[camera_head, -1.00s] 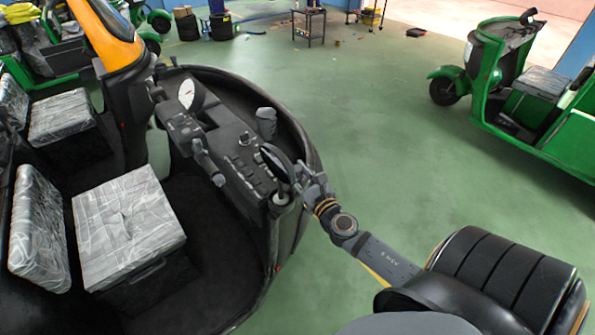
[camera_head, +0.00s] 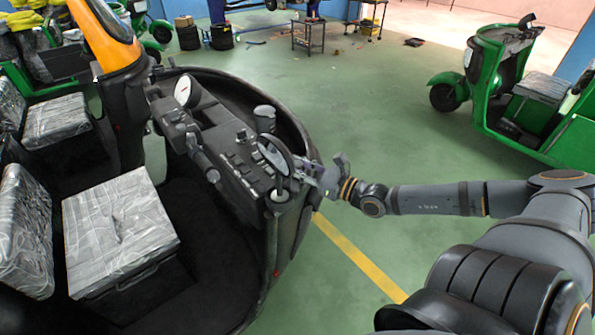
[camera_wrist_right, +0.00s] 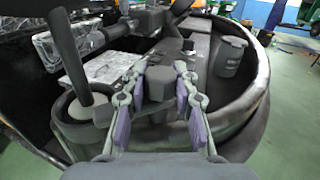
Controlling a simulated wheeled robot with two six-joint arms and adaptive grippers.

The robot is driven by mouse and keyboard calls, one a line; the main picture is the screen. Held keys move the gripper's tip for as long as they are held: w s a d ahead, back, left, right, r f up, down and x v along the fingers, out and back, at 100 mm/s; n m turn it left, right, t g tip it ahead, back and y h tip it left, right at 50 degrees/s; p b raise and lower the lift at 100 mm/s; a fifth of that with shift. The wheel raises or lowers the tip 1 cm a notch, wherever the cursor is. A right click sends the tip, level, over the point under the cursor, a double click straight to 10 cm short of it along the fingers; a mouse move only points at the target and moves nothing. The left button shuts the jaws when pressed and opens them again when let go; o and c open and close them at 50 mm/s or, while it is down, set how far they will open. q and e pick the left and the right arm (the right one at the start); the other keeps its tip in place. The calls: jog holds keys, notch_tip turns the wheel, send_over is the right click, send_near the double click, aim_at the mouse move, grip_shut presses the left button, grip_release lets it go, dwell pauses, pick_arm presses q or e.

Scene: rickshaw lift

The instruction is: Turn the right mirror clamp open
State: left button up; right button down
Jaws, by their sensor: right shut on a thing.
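The round, dark-rimmed mirror (camera_head: 273,154) stands at the right end of the rickshaw's dashboard in the head view. My right gripper (camera_head: 312,173) is beside it, at the cab's rim. In the right wrist view, the right gripper's (camera_wrist_right: 157,92) two fingers with purple-grey pads lie on either side of a dark grey block, the mirror clamp (camera_wrist_right: 158,84), and are shut on it. The clamp is too small and partly covered in the head view to tell its angle. My left gripper is in neither view.
The curved cab wall runs close to my gripper. Plastic-wrapped seats (camera_head: 121,229) stand at left. Green floor right of the cab is open, up to another green rickshaw (camera_head: 515,90).

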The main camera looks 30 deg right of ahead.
jog(key=shift+f+n+g+y+b, duration=0.1)
jog(key=shift+n+g+y+b, duration=0.7)
jog(key=shift+n+y, duration=0.65)
jog(key=shift+y, duration=0.25)
jog(key=shift+f+n+g+y+b, duration=0.15)
jog(key=shift+n+g+y+b, duration=0.4)
jog(key=shift+g+y+b, duration=0.2)
jog(key=n+g+y+b, duration=0.2)
jog(key=g+b, duration=0.1)
jog(key=b, duration=0.3)
jog(key=f+n+g+y+b, duration=0.1)
jog(key=n+g+y+b, duration=0.1)
jog(key=n+g+b, duration=0.1)
jog(key=shift+w+d+f+g+y+b, duration=0.2)
jog(key=shift+g+b, duration=0.25)
jog(key=shift+b, duration=0.95)
jog(key=n+g+b, duration=0.1)
jog(key=g+b, duration=0.1)
jog(key=b, duration=0.1)
jog(key=r+n+g+y+b, duration=0.1)
jog(key=b, duration=0.3)
jog(key=shift+s+a+n+g+b, duration=0.1)
jog(key=shift+a+n+g+b, duration=0.05)
jog(key=shift+n+g+b, duration=0.2)
jog(key=shift+r+n+g+b, duration=0.2)
jog(key=shift+n+g+b, duration=0.05)
jog(key=shift+g+b, duration=0.3)
jog(key=shift+r+g, duration=0.2)
jog(key=shift+g, duration=0.1)
